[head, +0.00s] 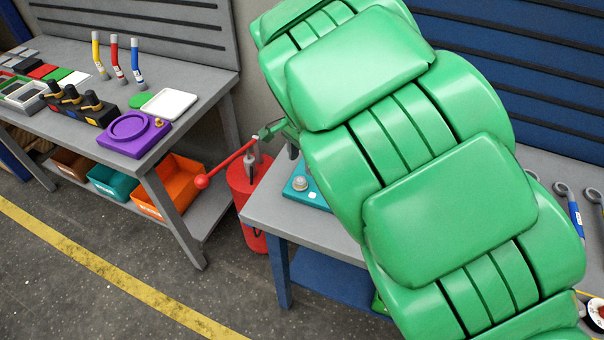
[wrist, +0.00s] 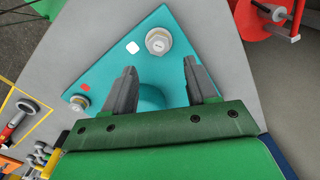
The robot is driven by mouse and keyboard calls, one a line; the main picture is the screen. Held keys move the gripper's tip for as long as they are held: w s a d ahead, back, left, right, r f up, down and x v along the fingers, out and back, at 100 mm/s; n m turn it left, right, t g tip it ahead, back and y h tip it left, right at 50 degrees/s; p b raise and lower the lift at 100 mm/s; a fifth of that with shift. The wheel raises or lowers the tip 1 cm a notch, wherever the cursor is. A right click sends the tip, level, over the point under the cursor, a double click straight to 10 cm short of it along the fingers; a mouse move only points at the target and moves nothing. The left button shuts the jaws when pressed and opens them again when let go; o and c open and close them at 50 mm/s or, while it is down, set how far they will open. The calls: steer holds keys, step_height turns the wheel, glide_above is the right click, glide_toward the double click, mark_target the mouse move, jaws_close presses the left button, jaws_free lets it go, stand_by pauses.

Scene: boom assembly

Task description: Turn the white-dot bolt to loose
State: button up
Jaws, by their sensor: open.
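The white-dot bolt (wrist: 158,41) is a silver hex head on a round flange near the far corner of a teal plate (wrist: 105,75). A white mark (wrist: 132,47) lies on the plate just left of it. In the head view the plate (head: 320,200) and a silver bolt head (head: 300,183) show at the table edge, partly covered by my green arm. In the wrist view my gripper (wrist: 160,66) is open, its dark fingers apart over the plate, short of the bolt. A raised teal round part shows between the fingers. My gripper is hidden in the head view.
Another silver bolt (wrist: 79,102) with a red mark sits at the plate's left corner. A red drum (head: 240,190) with a red-knobbed lever stands beside the grey table (head: 275,215). A second bench (head: 60,110) at left holds tools and a purple tray (head: 133,135).

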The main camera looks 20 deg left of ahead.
mark_target(300, 178)
steer(key=shift+f, duration=3.15)
steer(key=c, duration=1.1)
steer(key=shift+o, duration=0.2)
steer(key=shift+n, duration=0.4)
steer(key=n, duration=0.4)
steer(key=shift+a+n, duration=0.2)
steer(key=shift+n, duration=0.1)
steer(key=n, duration=0.5)
steer(key=shift+a, duration=0.1)
steer(key=shift+n, duration=0.4)
